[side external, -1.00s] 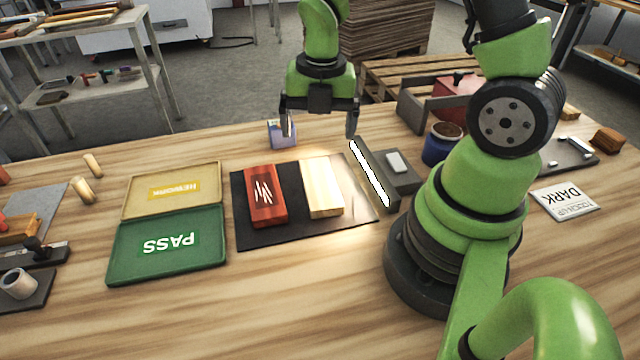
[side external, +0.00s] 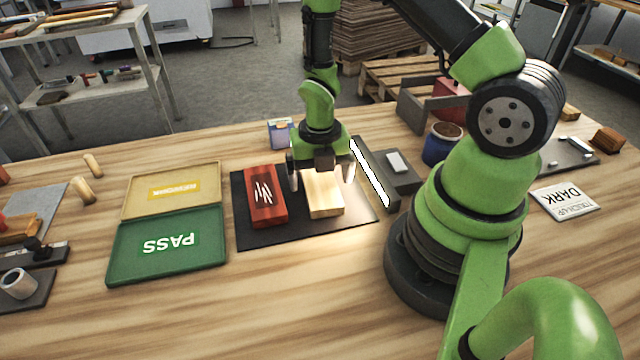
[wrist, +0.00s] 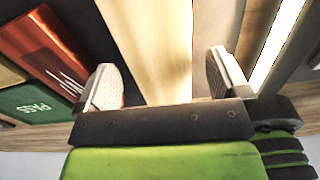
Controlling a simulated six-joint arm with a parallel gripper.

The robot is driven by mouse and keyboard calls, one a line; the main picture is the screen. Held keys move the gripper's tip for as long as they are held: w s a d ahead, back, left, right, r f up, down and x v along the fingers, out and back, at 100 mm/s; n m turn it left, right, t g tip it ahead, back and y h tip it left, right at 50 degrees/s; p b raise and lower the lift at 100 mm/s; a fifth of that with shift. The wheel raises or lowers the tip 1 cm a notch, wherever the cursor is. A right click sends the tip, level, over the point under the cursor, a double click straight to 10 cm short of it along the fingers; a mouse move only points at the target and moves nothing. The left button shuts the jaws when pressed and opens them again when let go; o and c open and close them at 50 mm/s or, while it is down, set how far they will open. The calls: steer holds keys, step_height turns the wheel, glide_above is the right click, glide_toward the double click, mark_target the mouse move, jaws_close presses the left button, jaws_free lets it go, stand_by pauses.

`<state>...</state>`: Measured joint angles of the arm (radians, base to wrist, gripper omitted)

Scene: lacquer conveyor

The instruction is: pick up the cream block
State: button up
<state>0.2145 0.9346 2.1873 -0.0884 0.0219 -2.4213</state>
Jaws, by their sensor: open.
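The cream block (side external: 324,199) lies on a dark mat (side external: 262,238), to the right of a red block (side external: 265,196) with white scratch marks. My gripper (side external: 321,177) is open over the far part of the cream block, pointing down. In the wrist view the cream block (wrist: 152,45) runs between the two spread fingers (wrist: 165,85), with a gap visible on each side. The red block (wrist: 40,52) lies outside the left finger. The side view does not clearly show how far the fingertips stand above the mat.
A bright light bar (side external: 370,173) stands close to the right of the mat. The green PASS tray (side external: 168,270) and yellow REWORK tray (side external: 205,170) lie left. A small blue box (side external: 281,133) stands behind the mat, and a blue pot (side external: 437,150) to the right.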

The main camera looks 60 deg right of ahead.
steer(key=shift+f, duration=0.5)
steer(key=c, duration=1.1)
steer(key=shift+o, duration=0.2)
